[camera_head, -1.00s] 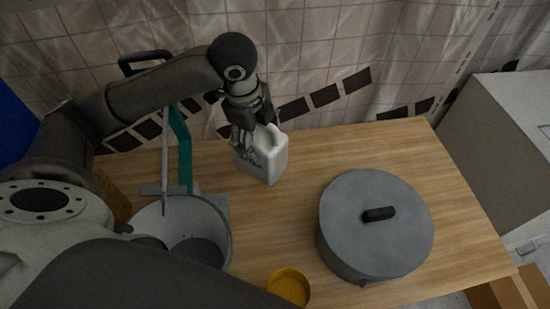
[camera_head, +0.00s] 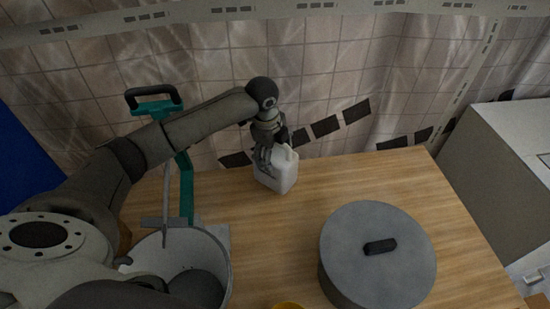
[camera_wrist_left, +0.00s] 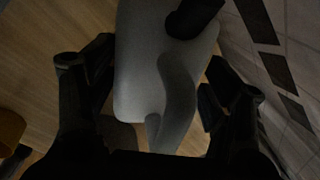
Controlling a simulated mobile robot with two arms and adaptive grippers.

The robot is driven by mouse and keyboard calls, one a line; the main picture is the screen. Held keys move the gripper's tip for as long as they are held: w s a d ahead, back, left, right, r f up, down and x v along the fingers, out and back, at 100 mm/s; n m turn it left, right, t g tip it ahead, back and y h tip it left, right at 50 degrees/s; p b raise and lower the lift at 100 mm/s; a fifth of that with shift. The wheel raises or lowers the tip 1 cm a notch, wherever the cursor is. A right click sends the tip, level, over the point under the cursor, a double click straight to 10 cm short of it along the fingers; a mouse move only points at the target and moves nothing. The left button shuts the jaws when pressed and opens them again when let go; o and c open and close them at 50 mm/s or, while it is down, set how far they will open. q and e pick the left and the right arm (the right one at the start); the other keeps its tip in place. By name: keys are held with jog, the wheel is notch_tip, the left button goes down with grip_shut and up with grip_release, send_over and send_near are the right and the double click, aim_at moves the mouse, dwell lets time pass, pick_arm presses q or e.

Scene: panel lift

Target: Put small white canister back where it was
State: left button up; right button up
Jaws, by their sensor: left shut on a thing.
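The small white canister (camera_head: 281,177) is near the back edge of the wooden table (camera_head: 262,240), close to the tiled wall. It looks about upright, and whether its base touches the table is hard to tell. My left gripper (camera_head: 266,158) is shut on it from the upper left side. In the left wrist view the canister (camera_wrist_left: 140,75) with its curved handle fills the middle between the two dark fingers of the left gripper (camera_wrist_left: 155,95). My right gripper is not in view.
A large grey lidded pot (camera_head: 370,270) stands at the front right of the table. A grey bucket (camera_head: 222,245) and a teal-handled tool (camera_head: 186,190) are at the left. A yellow object (camera_head: 288,306) shows at the bottom edge. The table between canister and pot is clear.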

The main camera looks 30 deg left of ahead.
aim_at(274, 151)
pick_arm(q)
jog(key=shift+w+a+f, duration=0.1)
jog(key=shift+w+f, duration=0.45)
jog(key=shift+w, duration=0.05)
notch_tip(274, 151, down, 2)
jog(key=shift+f+p, duration=0.1)
jog(key=shift+p, duration=0.25)
jog(key=shift+f, duration=0.6)
jog(key=o, duration=1.1)
jog(key=shift+s, duration=0.1)
